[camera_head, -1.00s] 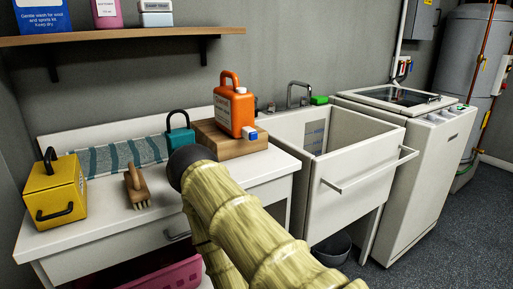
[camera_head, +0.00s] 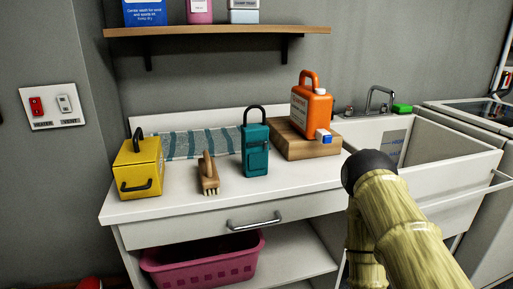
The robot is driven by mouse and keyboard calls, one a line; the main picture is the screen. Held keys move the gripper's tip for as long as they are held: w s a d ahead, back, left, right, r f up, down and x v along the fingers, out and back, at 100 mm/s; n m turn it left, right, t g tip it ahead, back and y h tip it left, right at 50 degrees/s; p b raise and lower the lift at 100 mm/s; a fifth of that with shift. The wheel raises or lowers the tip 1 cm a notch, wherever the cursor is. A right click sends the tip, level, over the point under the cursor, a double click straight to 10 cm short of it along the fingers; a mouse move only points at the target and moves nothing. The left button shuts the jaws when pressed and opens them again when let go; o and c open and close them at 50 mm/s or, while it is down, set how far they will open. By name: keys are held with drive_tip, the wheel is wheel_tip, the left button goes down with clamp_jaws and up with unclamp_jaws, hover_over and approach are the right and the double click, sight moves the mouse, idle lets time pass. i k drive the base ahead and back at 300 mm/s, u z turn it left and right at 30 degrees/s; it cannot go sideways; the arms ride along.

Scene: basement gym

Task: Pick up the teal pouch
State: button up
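The teal pouch (camera_head: 255,158) stands upright on the white counter (camera_head: 225,208), with a dark loop handle on top and a small pocket on its front. It stands between the wooden brush and the wooden block, and its front is unobstructed. My arm, with a pale bamboo-like surface and a dark rounded end, rises at the lower right, apart from the pouch. No gripper fingers show, so my gripper is not in view.
A striped towel (camera_head: 200,142) lies behind. A shelf (camera_head: 215,31) hangs above; a sink (camera_head: 440,165) is right.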

sight(255, 136)
drive_tip(key=k, duration=1)
drive_tip(key=u, duration=0.7)
drive_tip(key=i, duration=0.45)
drive_tip(key=z, duration=0.25)
